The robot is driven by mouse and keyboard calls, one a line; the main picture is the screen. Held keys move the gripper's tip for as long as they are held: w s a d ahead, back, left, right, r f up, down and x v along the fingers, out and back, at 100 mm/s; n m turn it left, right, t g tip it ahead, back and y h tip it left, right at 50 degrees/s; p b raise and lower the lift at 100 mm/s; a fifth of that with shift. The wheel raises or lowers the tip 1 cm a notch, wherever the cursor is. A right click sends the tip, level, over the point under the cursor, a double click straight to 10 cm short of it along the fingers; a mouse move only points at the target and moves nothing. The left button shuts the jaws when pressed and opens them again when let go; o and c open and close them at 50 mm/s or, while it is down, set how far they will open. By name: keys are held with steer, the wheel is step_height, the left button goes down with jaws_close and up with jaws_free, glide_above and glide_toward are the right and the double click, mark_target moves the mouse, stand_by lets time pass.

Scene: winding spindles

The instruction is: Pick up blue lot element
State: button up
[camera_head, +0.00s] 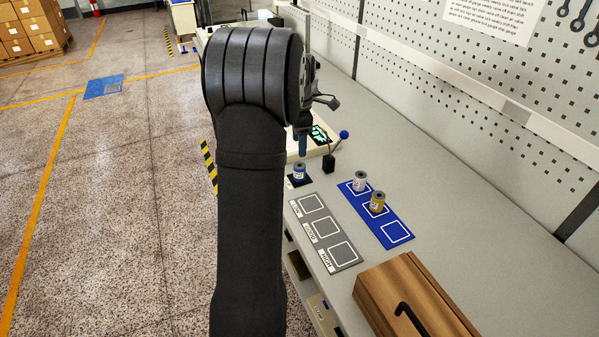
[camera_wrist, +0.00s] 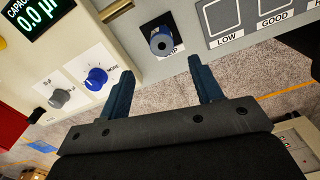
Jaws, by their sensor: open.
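The blue lot element (camera_head: 299,171) is a small spool-like cylinder with a pale label, upright on a dark square pad at the bench's left edge. In the wrist view the blue element (camera_wrist: 161,42) is seen end-on with a hole in its middle, beyond the fingertips and roughly between them in the picture. My gripper (camera_wrist: 162,68) is open and empty, with two dark blue fingers apart. In the head view my arm hides most of the gripper; a blue finger (camera_head: 302,144) shows just above the element, apart from it.
A grey mat (camera_head: 344,241) has squares marked LOW, GOOD and HIGH. A blue mat (camera_head: 409,226) holds a silver element (camera_head: 360,181) and a gold element (camera_head: 377,202); its front square is empty. A blue-knobbed lever (camera_head: 343,134), a meter (camera_wrist: 72,60) and a wooden box (camera_head: 430,300) stand nearby.

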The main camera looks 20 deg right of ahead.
mark_target(300, 165)
step_height(300, 165, down, 10)
steer(key=shift+s+f, duration=0.15)
steer(key=c, duration=1.1)
steer(key=shift+c, duration=0.2)
